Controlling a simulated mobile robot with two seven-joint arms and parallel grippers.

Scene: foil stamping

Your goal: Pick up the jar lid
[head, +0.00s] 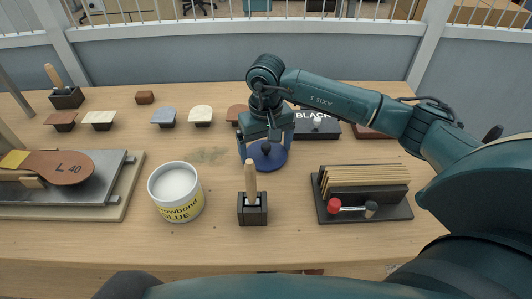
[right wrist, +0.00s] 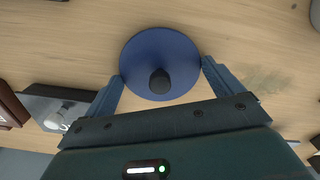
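The jar lid (head: 268,164) is a round blue disc with a black knob on top. It lies flat on the wooden table, behind the small block with an upright wooden handle. It also shows whole in the right wrist view (right wrist: 150,50). My right gripper (head: 265,150) is over the lid, pointing down, with its fingers spread. In the right wrist view my right gripper (right wrist: 162,72) has one fingertip at each side of the lid's rim; I cannot tell whether they touch it. My left gripper is not in view.
A dark block with a wooden handle (head: 252,212) stands in front. A black rack with wooden slats (head: 365,207) is at the right. A metal plate (head: 110,170) lies at the left. Several small pads line the back.

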